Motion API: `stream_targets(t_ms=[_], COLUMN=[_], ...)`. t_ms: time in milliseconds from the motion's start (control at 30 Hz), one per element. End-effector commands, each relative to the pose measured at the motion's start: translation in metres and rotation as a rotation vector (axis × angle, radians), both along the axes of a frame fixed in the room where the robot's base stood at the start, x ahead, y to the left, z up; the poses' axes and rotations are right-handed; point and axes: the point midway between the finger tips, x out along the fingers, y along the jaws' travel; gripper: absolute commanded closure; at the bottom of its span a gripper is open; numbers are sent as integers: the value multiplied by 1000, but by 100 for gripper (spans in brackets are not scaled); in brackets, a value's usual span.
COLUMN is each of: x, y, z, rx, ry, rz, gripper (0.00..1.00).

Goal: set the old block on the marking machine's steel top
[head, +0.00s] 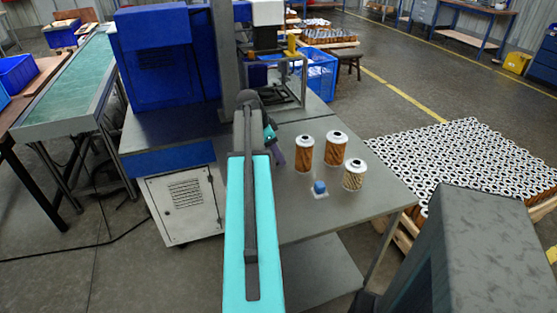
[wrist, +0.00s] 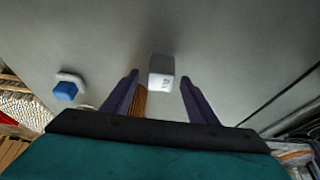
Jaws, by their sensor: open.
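A small pale block (wrist: 162,74) with faint dark marks on one face, which I take as the old block, rests on a grey metal surface in the wrist view. My gripper (wrist: 159,78) is open, with one dark purple finger on each side of it and gaps between. In the head view my gripper (head: 274,147) is low over the grey steel top, partly behind my arm, and the pale block is hidden there. The marking machine (head: 155,58) is a blue housing on a grey steel top (head: 150,130) at the left.
Three filter cartridges (head: 335,149) stand on the grey table (head: 370,205) right of my gripper. A pallet of cartridges (head: 465,150) lies farther right.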

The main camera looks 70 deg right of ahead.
Motion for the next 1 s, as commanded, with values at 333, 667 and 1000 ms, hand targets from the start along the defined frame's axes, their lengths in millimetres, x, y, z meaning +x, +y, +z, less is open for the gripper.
stream_targets(t_ms=[333, 667, 1000], x=[-6, -6, -6], y=[-5, -5, -5], z=[-19, -19, -19], rx=[0, 0, 0], ry=[0, 0, 0], rz=[0, 0, 1], gripper=[47, 47, 74])
